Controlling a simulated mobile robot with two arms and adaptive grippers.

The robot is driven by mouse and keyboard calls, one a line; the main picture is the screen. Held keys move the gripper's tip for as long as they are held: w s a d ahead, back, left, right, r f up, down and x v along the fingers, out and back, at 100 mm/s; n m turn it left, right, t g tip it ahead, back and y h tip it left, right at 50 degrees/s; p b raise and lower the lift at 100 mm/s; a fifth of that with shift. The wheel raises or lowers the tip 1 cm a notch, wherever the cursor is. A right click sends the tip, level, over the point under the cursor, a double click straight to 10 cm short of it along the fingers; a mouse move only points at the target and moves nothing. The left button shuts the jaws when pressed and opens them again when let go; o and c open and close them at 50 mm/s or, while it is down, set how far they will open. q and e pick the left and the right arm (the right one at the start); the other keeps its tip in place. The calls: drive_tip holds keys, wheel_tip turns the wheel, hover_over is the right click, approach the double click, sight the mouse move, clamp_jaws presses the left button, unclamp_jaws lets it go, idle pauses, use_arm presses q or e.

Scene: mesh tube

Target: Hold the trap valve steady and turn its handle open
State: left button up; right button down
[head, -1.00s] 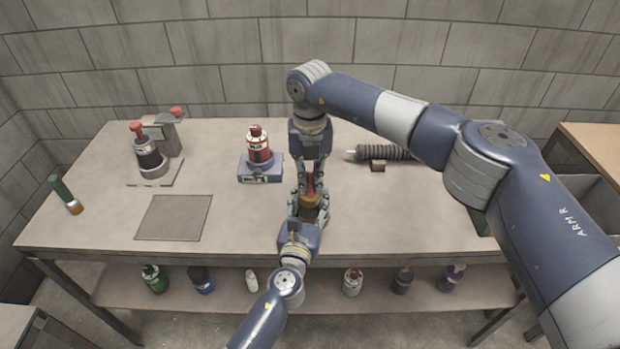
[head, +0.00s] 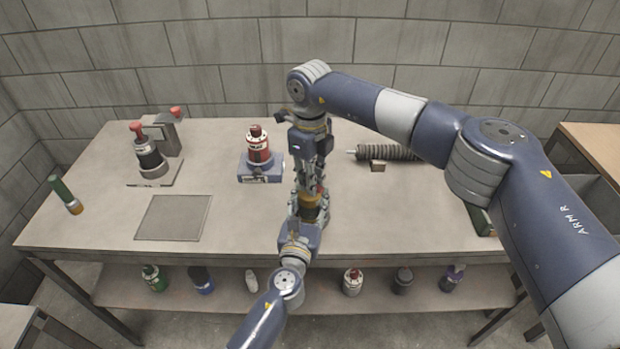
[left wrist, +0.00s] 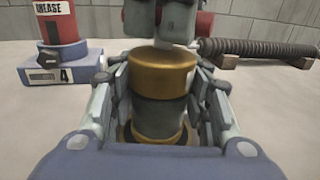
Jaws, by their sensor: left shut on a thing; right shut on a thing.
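The trap valve (head: 309,202) stands upright near the middle of the bench, with a brass collar and a dark body. In the left wrist view its brass and grey body (left wrist: 162,78) sits between the fingers of my left gripper (left wrist: 158,98), shut on it. My right gripper (head: 309,184) points down from above and is shut on the valve's handle. A bit of red, seemingly the handle (left wrist: 203,24), shows beside the right fingers in the left wrist view. In the head view the right gripper hides most of the handle.
A red grease can (head: 258,150) stands on a blue block marked 4 (head: 260,172), left of the valve. A dark ribbed tube (head: 390,153) lies at the back right. A flat grey plate (head: 172,218) and a green cylinder (head: 65,192) are at the left.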

drive_tip(key=n, duration=0.7)
drive_tip(key=shift+w+d, duration=0.1)
idle(0.6)
drive_tip(key=c, duration=1.6)
unclamp_jaws()
drive_tip(key=shift+r, duration=0.15)
wheel_tip(320, 180, up, 12)
drive_tip(key=shift+f, duration=0.1)
use_arm(q)
drive_tip(key=o, duration=1.3)
